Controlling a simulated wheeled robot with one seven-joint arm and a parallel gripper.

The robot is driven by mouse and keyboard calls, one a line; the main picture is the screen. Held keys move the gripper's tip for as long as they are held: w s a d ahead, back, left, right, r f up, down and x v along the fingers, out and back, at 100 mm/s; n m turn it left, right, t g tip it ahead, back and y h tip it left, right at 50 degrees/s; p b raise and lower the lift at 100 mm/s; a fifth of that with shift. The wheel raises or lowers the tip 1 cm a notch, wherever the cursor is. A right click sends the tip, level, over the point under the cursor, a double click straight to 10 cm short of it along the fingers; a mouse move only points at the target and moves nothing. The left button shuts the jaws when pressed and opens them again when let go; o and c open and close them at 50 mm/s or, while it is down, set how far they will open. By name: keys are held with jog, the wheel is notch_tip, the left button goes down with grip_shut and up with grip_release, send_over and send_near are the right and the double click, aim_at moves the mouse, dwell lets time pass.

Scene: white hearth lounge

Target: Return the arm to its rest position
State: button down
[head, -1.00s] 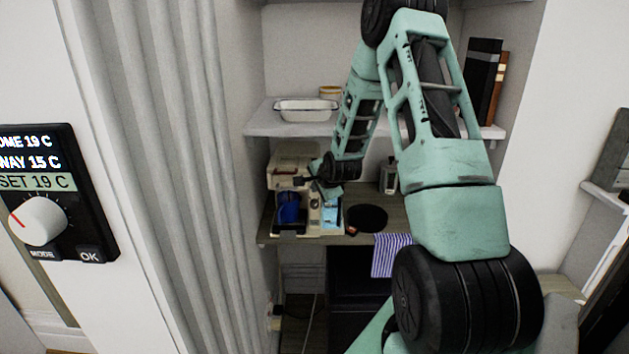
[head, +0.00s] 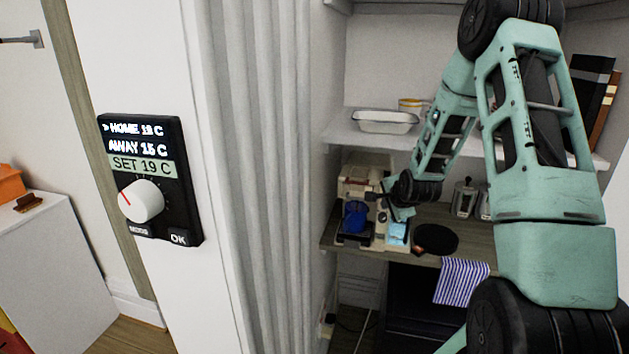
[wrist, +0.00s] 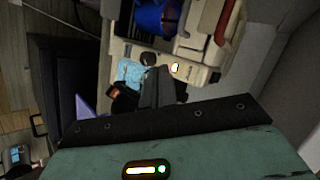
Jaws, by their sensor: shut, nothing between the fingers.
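My arm (head: 545,160) reaches up and over on the right of the head view, bent, with its end hanging in front of the open shelves. My gripper (head: 384,190) points left, in front of a cream coffee machine (head: 365,178) on the wooden shelf. In the wrist view my gripper (wrist: 157,88) has its dark fingers together with nothing between them. The coffee machine (wrist: 195,60) lies beyond them, with a blue item (wrist: 155,15) in it and a light-blue note (wrist: 130,72). I cannot tell the exact gap between fingers and machine.
A white dish (head: 386,122) stands on the upper shelf. A round black plate (head: 435,239), a metal canister (head: 464,198) and a striped cloth (head: 461,282) are on the wooden shelf. A wall thermostat (head: 150,180) and grey curtain (head: 250,170) are left of the shelves.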

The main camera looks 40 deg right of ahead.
jog(key=s+a+r+n+g+y, duration=0.2)
jog(key=s+a+r+n, duration=0.1)
jog(key=a+n, duration=0.55)
jog(key=s+a+r+n+g+y, duration=0.1)
jog(key=s+a+r+n, duration=0.3)
jog(key=a, duration=0.8)
jog(key=s+a+n+g+y+b, duration=0.1)
jog(key=s+a+n+g+b, duration=0.1)
jog(key=s+a+n, duration=0.6)
jog(key=s+a+n+g+y+b, duration=0.1)
jog(key=s+a+n+g+b, duration=0.1)
jog(key=s+a+n, duration=0.6)
jog(key=s+a+g, duration=0.1)
jog(key=s+a, duration=0.2)
jog(key=a, duration=0.2)
jog(key=s+a, duration=0.2)
jog(key=a, duration=0.4)
jog(key=shift+s+f+g, duration=0.3)
jog(key=shift+s+g, duration=0.1)
